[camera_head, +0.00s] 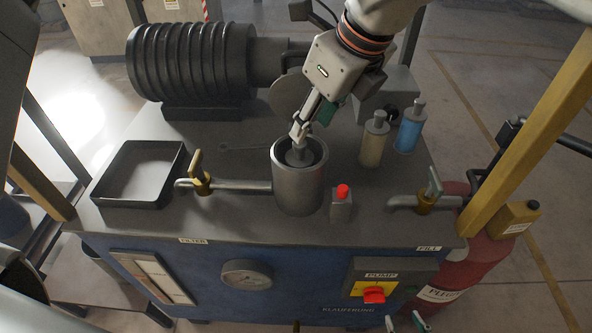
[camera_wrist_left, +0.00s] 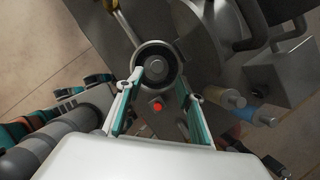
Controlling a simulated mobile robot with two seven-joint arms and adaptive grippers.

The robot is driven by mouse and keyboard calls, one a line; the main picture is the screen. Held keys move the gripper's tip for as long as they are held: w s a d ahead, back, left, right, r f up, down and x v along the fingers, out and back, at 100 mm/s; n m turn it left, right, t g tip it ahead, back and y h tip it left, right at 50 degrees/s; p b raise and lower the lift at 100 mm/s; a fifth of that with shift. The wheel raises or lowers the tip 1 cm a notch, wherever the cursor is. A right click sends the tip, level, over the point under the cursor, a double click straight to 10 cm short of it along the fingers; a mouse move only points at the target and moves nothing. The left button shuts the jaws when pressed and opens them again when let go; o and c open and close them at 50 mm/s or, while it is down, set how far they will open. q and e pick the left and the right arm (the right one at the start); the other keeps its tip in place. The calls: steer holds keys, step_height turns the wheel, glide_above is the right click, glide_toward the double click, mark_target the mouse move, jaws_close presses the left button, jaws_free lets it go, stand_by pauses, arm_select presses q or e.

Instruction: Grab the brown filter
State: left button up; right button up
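The brown filter (camera_head: 373,145) is a small tan cylinder with a grey top, standing upright at the right of the machine's top. It also shows in the left wrist view (camera_wrist_left: 217,98), outside my left fingers. My left gripper (camera_head: 301,134) is above the metal cylinder (camera_head: 297,190), left of the filter and apart from it. In the left wrist view, the left gripper's fingers (camera_wrist_left: 163,88) are spread with nothing between them. A grey round part (camera_wrist_left: 155,67) sits inside the cylinder. My right gripper (camera_head: 404,322) shows only its two separated fingertips at the bottom edge.
A similar blue filter (camera_head: 409,132) stands just right of the brown one. A red button (camera_head: 342,192) and brass-valve pipes (camera_head: 425,200) are nearby. An empty dark tray (camera_head: 140,172) lies at left, a ribbed motor (camera_head: 190,62) behind. A yellow post (camera_head: 530,125) rises at right.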

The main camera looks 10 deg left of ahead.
mark_target(303, 144)
arm_select(q)
steer(key=shift+s+p+x, duration=0.15)
steer(key=shift+x, duration=1.65)
steer(key=shift+s+p+x, duration=0.15)
steer(key=shift+s+x, duration=0.05)
steer(key=shift+x, duration=1.6)
jaws_close()
